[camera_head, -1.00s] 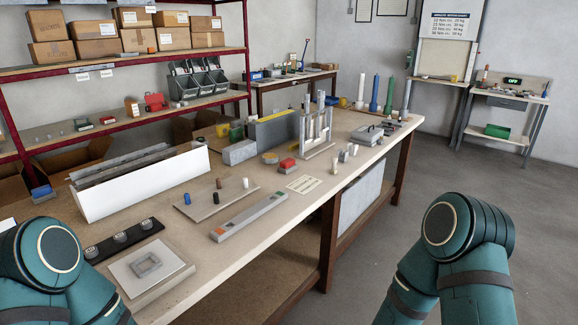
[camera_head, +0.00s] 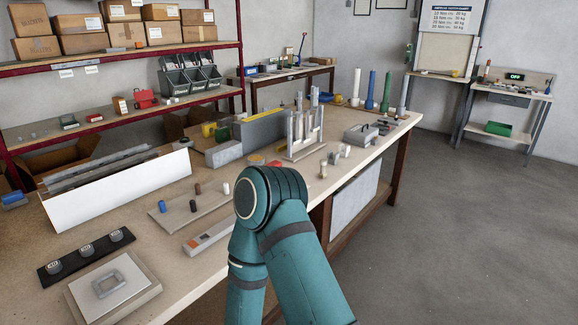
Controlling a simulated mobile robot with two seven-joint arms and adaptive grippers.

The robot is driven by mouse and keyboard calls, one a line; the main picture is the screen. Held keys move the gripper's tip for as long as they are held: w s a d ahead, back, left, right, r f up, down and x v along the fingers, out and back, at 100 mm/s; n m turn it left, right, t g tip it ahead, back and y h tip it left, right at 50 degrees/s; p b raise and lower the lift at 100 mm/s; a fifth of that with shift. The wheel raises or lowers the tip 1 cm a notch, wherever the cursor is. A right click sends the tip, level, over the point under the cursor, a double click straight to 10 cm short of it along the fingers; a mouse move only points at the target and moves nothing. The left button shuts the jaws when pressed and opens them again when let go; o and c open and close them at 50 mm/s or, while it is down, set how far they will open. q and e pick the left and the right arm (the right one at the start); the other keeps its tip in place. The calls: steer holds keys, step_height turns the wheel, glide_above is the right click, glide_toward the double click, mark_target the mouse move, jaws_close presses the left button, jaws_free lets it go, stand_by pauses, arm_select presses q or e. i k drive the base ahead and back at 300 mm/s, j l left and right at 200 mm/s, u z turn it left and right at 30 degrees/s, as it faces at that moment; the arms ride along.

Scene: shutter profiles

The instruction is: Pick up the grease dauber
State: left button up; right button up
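I cannot make out for certain which thing is the grease dauber. On the workbench (camera_head: 150,255), a thin board (camera_head: 180,220) carries several small upright pieces: a blue one (camera_head: 162,206), a dark one (camera_head: 193,206), a brown one (camera_head: 198,188) and a white one (camera_head: 226,188). My teal right arm rises at the bottom middle and hides part of the bench. Neither gripper is in view.
A long white box (camera_head: 120,190) with grey profiles lies at the left. The floor at right (camera_head: 460,230) is clear.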

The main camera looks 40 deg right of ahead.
mark_target(323, 161)
steer(key=l+u, duration=0.3)
steer(key=l, duration=0.15)
steer(key=l+u, duration=0.5)
steer(key=l, duration=0.2)
steer(key=k+l+u, duration=0.1)
steer(key=l, duration=0.25)
steer(key=k+l+u, duration=0.15)
steer(key=l, duration=0.2)
steer(key=k+l, duration=0.1)
steer(key=l, duration=0.3)
steer(key=k+l+u, duration=0.1)
steer(key=l, duration=0.3)
steer(key=k+l, duration=0.1)
steer(key=l, duration=0.25)
steer(key=k+l+u, duration=0.1)
steer(key=l, duration=0.3)
steer(key=k+l, duration=0.15)
steer(key=l, duration=0.2)
